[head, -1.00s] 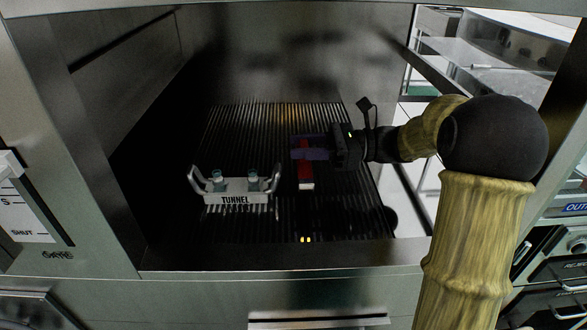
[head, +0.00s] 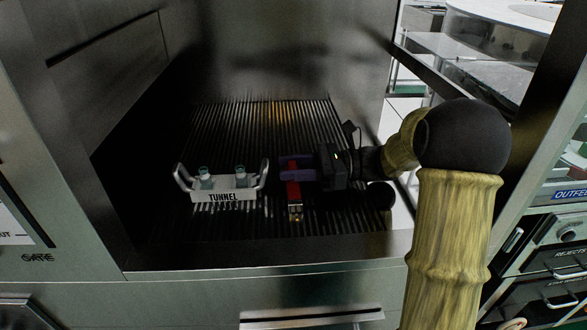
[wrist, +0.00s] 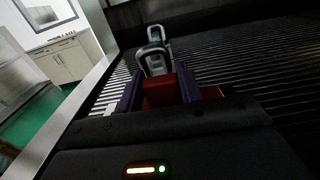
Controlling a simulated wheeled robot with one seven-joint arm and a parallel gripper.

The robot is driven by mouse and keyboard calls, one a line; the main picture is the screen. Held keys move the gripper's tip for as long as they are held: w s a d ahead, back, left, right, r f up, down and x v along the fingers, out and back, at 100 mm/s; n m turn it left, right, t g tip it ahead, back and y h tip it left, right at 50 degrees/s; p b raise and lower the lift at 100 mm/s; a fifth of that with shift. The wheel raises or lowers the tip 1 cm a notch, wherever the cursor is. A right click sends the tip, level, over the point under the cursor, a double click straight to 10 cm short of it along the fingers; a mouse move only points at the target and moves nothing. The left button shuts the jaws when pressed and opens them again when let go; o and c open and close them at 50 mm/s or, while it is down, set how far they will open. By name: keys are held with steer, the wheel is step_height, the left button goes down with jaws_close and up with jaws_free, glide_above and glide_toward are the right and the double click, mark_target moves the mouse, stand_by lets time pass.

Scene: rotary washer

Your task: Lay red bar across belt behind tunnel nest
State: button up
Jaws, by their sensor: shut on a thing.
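The red bar (head: 293,194) is held in my gripper (head: 297,169), to the right of the tunnel nest. In the head view its length points toward the front opening. My gripper's purple fingers are shut on it, and it also shows between them in the wrist view (wrist: 160,91). The pale tunnel nest (head: 222,195), marked TUNNEL, stands on the belt with two handles and two small vessels. Its near handle shows beyond the bar in the wrist view (wrist: 154,60). The ribbed dark belt (head: 240,125) lies beneath. I cannot tell whether the bar touches it.
Steel walls enclose the belt at the left and back. A steel front sill (head: 250,257) runs along the near edge. The belt behind the nest is clear.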

steer(key=o, duration=1.1)
steer(key=shift+d, duration=0.1)
steer(key=d+p, duration=0.1)
steer(key=d, duration=0.6)
steer(key=shift+d, duration=0.15)
